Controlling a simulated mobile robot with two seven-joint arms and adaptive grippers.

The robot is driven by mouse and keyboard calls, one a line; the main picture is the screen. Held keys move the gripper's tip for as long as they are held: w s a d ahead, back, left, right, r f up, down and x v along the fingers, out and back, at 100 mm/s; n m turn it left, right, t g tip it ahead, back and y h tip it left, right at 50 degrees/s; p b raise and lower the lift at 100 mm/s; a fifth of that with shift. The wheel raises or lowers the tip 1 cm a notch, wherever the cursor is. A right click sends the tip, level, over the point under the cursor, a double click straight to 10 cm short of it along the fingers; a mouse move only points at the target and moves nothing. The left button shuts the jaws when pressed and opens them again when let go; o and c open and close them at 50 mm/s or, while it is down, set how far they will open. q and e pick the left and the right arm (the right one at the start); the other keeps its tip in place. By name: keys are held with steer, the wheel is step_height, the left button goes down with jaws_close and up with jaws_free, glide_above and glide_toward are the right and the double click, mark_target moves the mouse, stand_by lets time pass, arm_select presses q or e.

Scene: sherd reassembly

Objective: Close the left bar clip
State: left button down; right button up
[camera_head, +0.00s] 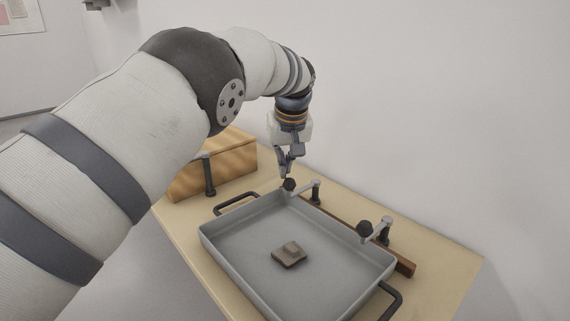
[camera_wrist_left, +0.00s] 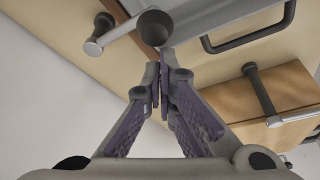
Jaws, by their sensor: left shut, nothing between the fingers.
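The left bar clip (camera_head: 316,190) stands at the far side of the tray, by the brown bar. Its metal lever (camera_wrist_left: 112,35) reaches from a dark post to a round black knob (camera_head: 289,185), which also shows in the left wrist view (camera_wrist_left: 155,26). My left gripper (camera_head: 285,175) points down just above this knob. Its fingers (camera_wrist_left: 161,68) are shut with nothing between them, and the tips are close to the knob; I cannot tell whether they touch. The right bar clip (camera_head: 385,230) has a similar lever and knob near the tray's rim. My right gripper is not in view.
A grey tray (camera_head: 238,246) with black handles holds a brown sherd piece (camera_head: 289,254). The brown bar (camera_head: 404,266) runs along its far side. A wooden block (camera_head: 232,165) with another post and lever stands at the left. The table's (camera_head: 452,268) right end is clear.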

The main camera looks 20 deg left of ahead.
arm_select(q)
steer(key=v, duration=1.2)
steer(key=shift+a, duration=0.1)
